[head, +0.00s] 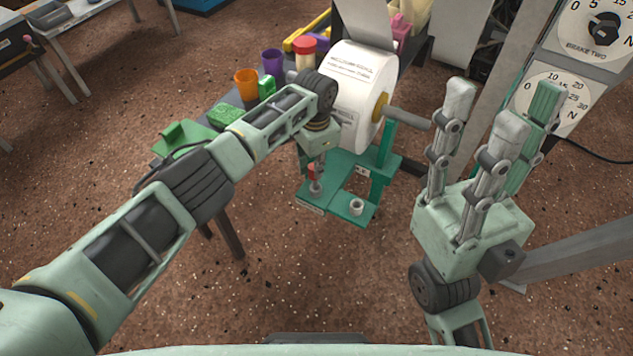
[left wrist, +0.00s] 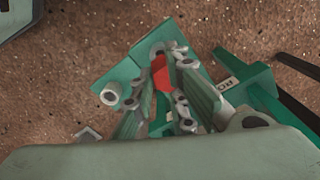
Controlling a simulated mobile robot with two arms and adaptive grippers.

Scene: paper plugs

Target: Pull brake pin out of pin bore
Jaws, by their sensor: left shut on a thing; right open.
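The brake pin (head: 315,187), with a red part, is at the green base plate (head: 330,203) of the paper roll stand. My left gripper (head: 314,172) points down over the plate and is shut on the pin. In the left wrist view the pin's red head (left wrist: 161,76) shows between the fingers (left wrist: 160,95). The pin bore is hidden under the pin and fingers, so I cannot tell how deep the pin sits. An empty grey ring socket (head: 356,206) stands on the plate to the right; it also shows in the left wrist view (left wrist: 111,93). My right gripper (head: 503,98) is open, empty, fingers up.
A large white paper roll (head: 360,88) with a grey spindle end (head: 408,118) stands just behind the plate. Orange (head: 246,83) and purple (head: 272,62) cups and green blocks (head: 237,114) lie on the table beside it. Dial panels (head: 560,95) stand behind my right gripper. The floor in front is clear.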

